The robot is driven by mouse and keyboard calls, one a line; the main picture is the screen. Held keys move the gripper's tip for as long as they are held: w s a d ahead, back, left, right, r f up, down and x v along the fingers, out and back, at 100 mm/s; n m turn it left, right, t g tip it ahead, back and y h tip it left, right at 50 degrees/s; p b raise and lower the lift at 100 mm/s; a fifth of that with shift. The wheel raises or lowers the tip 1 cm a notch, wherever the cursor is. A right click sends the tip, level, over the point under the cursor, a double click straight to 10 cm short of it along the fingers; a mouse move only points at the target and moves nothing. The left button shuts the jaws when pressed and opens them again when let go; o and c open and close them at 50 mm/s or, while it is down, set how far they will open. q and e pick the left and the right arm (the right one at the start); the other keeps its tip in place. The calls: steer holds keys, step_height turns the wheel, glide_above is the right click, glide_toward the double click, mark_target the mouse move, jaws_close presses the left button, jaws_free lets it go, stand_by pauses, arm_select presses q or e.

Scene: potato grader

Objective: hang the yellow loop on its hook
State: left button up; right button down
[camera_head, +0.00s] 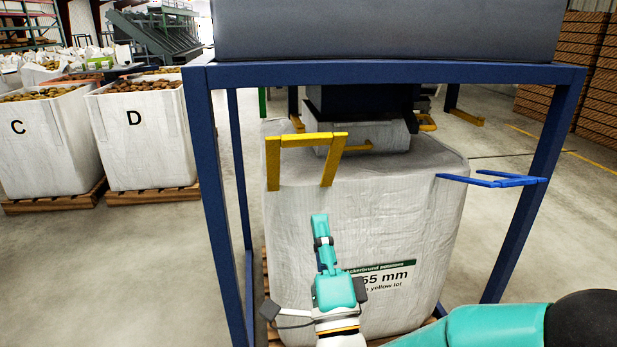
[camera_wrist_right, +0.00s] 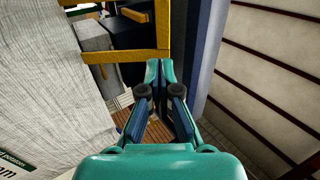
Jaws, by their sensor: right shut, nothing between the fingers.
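The yellow loop (camera_head: 312,140) stands up from the front left top edge of a white bulk bag (camera_head: 300,230), as two straps joined by a top bar. A short yellow piece (camera_head: 355,146) with a turned-up end lies just behind it; I cannot tell surely whether it is the hook. My right gripper (camera_head: 320,222) is shut and empty, in front of the bag and below the loop, apart from it in the head view. In the right wrist view the closed fingertips (camera_wrist_right: 157,66) appear close to a yellow bar (camera_wrist_right: 125,56); contact is unclear. My left gripper is not in view.
A dark blue frame (camera_head: 208,170) surrounds the bag under a grey hopper (camera_head: 390,30). A blue forked piece (camera_head: 490,181) shows at the right post. Another yellow piece (camera_head: 427,122) is farther back. Filled bags (camera_head: 140,140) stand at left. The left floor is clear.

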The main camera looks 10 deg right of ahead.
mark_target(306, 145)
steer(key=p+x, duration=0.1)
steer(key=x, duration=1.2)
steer(key=shift+w+r, duration=0.2)
steer(key=shift+w, duration=0.15)
steer(key=shift+r, duration=0.1)
